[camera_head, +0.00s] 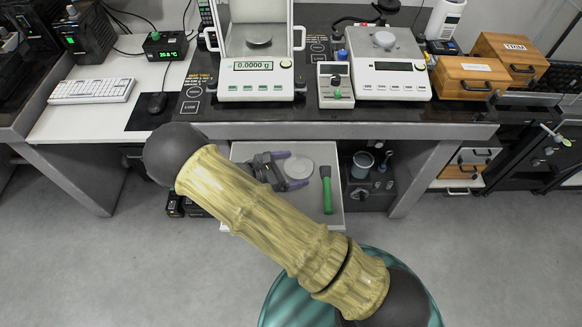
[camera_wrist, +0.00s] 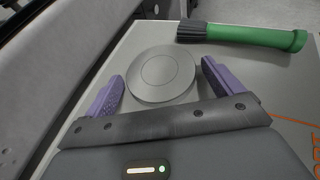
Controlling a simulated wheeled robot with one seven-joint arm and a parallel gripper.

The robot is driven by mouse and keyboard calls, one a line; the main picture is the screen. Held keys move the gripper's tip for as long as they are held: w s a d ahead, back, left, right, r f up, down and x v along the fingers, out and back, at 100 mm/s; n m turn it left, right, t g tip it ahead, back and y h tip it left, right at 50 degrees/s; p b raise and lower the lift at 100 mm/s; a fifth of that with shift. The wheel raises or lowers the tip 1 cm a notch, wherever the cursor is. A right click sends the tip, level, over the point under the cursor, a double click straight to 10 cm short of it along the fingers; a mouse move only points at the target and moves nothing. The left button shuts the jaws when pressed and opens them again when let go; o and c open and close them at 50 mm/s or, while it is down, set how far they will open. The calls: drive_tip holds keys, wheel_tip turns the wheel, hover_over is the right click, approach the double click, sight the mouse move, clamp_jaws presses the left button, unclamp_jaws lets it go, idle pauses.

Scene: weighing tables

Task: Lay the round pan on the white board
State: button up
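The round pan (camera_head: 298,166) is a flat, pale grey disc at the white board under the table. It also shows in the wrist view (camera_wrist: 160,72), with a ring on its face. It looks flat over the board; I cannot tell whether it touches it. The white board (camera_head: 281,216) is a light panel with orange marks at its right in the wrist view (camera_wrist: 255,85). My gripper (camera_wrist: 162,78) is open, with its purple fingers on either side of the pan's near part and small gaps visible. In the head view my gripper (camera_head: 289,171) is partly hidden by my arm.
A green-handled tool (camera_head: 327,193) lies on the board right of the pan. A grey cup (camera_head: 363,163) stands farther right. The tabletop front edge (camera_head: 350,132) runs above the board. Two balances (camera_head: 256,91) (camera_head: 385,80) stand on the table. The floor in front is clear.

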drive_tip(key=shift+o, duration=0.4)
drive_tip(key=shift+a+r, duration=0.1)
drive_tip(key=shift+a, duration=0.05)
drive_tip(key=v, duration=1.1)
drive_tip(key=shift+s+a+r, duration=0.1)
drive_tip(key=shift+s+a, duration=0.15)
drive_tip(key=shift+a, duration=0.05)
drive_tip(key=shift+d+r, duration=0.1)
drive_tip(key=shift+d, duration=0.25)
drive_tip(key=d+m+g, duration=0.1)
drive_tip(key=d, duration=0.1)
drive_tip(key=d+r+m+g+y, duration=0.1)
drive_tip(key=d+m, duration=0.1)
drive_tip(key=d+r+m+g+y, duration=0.1)
drive_tip(key=d+g, duration=0.1)
drive_tip(key=shift+r+m, duration=0.15)
drive_tip(key=shift+m, duration=0.15)
drive_tip(key=s+d+r+m+y, duration=0.4)
drive_tip(key=d+r+m+y, duration=0.1)
drive_tip(key=d+m, duration=0.3)
drive_tip(key=s+d+r+m+t+y, duration=0.1)
drive_tip(key=s+d+r+m+y, duration=0.3)
drive_tip(key=d+r+m, duration=0.3)
drive_tip(key=d+m+y, duration=0.1)
drive_tip(key=m, duration=0.2)
drive_tip(key=shift+d+r, duration=0.25)
drive_tip(key=shift+d, duration=0.15)
